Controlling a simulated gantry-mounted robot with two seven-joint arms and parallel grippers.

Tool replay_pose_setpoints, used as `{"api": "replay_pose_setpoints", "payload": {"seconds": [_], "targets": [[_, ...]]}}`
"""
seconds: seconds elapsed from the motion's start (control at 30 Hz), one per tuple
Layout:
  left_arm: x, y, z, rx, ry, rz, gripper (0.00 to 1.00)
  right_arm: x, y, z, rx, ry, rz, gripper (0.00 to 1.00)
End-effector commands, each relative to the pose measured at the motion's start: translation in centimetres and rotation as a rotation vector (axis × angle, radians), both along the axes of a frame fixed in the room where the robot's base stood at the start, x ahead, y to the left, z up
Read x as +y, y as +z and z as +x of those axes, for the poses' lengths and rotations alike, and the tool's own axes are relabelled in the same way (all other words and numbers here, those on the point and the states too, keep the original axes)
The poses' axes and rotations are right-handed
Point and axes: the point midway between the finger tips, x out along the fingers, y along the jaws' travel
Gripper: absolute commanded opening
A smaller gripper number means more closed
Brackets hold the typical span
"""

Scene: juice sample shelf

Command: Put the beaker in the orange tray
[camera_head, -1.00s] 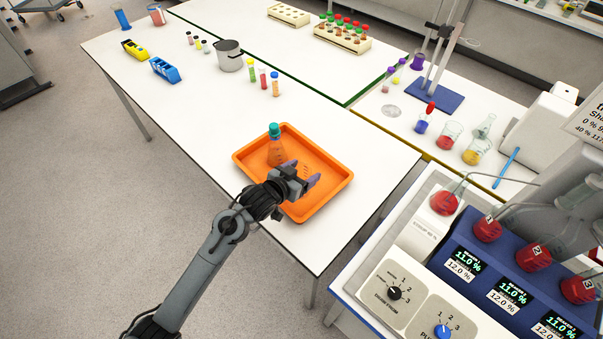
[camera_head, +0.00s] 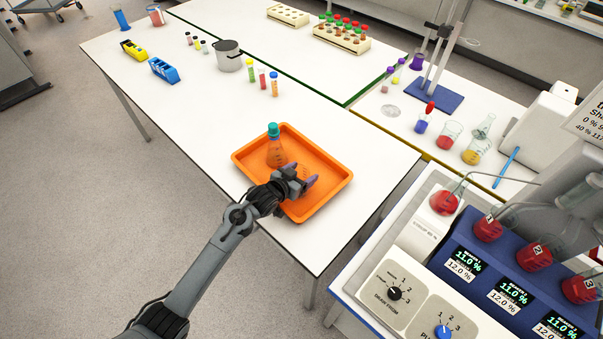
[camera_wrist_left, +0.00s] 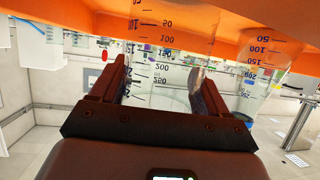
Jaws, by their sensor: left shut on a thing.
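The orange tray (camera_head: 325,208) lies on the white table near its front right corner. My left gripper (camera_head: 303,173) is over the tray's right part, low down. In the left wrist view its two fingers are shut on the clear glass beaker (camera_wrist_left: 165,45), which has printed volume marks. That view is upside down, with the orange tray (camera_wrist_left: 60,32) along the top, by the beaker's base. In the head view the beaker is hardly visible behind the gripper. My right gripper is not in view.
A conical flask (camera_head: 277,153) with a teal stopper stands in the tray, left of the gripper. It also shows beside the beaker in the wrist view (camera_wrist_left: 262,70). Several small vials and a grey pot (camera_head: 229,57) stand further back. A blue dispenser (camera_head: 480,275) is at right.

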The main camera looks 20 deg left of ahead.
Motion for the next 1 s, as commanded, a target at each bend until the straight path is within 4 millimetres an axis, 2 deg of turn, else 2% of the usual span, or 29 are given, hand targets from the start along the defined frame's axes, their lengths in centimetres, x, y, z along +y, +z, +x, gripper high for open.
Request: {"api": "replay_pose_setpoints", "payload": {"seconds": [0.27, 0.3, 0.43, 0.77, 1.0], "targets": [[0.0, -0.4, 0.0, 0.0, 0.0, -0.001, 0.43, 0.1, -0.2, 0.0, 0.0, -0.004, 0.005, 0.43], [0.0, -0.3, 0.0, 0.0, 0.0, 0.0, 0.82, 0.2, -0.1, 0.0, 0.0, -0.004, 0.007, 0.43], [0.0, -0.3, 0.0, 0.0, 0.0, -0.001, 1.0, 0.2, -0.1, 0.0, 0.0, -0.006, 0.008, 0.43], [0.0, 0.2, 0.0, 0.0, 0.0, -0.001, 1.0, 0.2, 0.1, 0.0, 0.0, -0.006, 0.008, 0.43], [0.7, 1.1, -2.5, 0.0, 0.001, 0.0, 1.0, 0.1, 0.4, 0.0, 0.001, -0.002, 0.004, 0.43]]}}
